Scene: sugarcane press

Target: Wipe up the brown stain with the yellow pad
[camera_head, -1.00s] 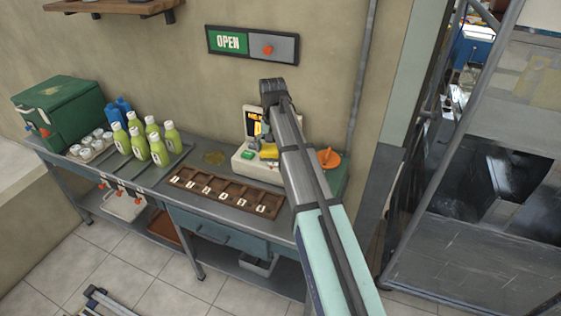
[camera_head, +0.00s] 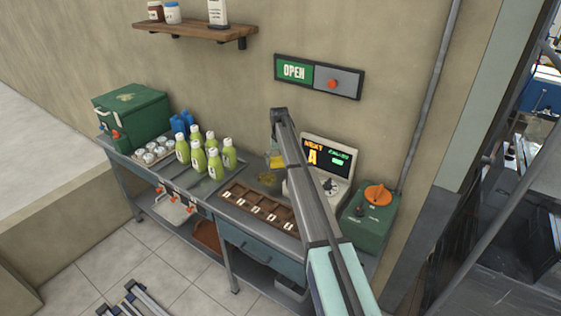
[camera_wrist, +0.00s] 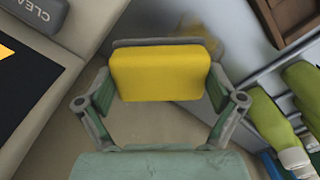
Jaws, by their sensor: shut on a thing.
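My gripper (camera_wrist: 161,88) is shut on the yellow pad (camera_wrist: 158,72), gripping it by its two sides. In the head view the pad (camera_head: 275,160) shows beside my arm, just behind and above the stain in the picture. The brown stain (camera_head: 266,181) is a small yellowish-brown patch on the grey counter, between the green bottles and the register. In the wrist view part of the stain (camera_wrist: 207,35) shows beyond the pad, whose near bulk hides the rest. The pad appears to be above the counter; the exact gap is unclear.
A register with a lit screen (camera_head: 328,157) stands right of the stain. A brown compartment tray (camera_head: 259,208) lies in front of it. Several green bottles (camera_head: 214,163) stand to the left. A green box with an orange knob (camera_head: 370,213) is at the right end. The wall is behind.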

